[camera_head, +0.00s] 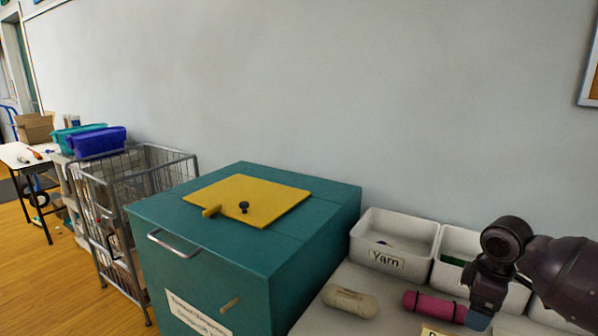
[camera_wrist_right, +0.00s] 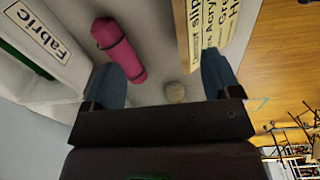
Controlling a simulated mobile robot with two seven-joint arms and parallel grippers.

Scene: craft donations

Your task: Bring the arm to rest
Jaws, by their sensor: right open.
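My right gripper (camera_head: 480,316) is at the lower right of the head view, over the table near a pink roll (camera_head: 436,307). In the right wrist view the gripper (camera_wrist_right: 160,78) has its two blue-grey fingers wide apart with nothing held between them. The pink roll with dark bands (camera_wrist_right: 118,48) lies on the table beyond the left finger. A small beige round thing (camera_wrist_right: 175,92) shows between the fingers, apart from both. My left gripper is not in view.
A white "Yarn" bin (camera_head: 393,241) and another white bin (camera_head: 450,272) stand against the wall. A beige bundle (camera_head: 350,301) lies in front. A teal cabinet (camera_head: 320,215) with a yellow panel (camera_head: 250,195) stands left, beside a wire cart (camera_head: 165,160). A sign (camera_wrist_right: 208,28) stands nearby.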

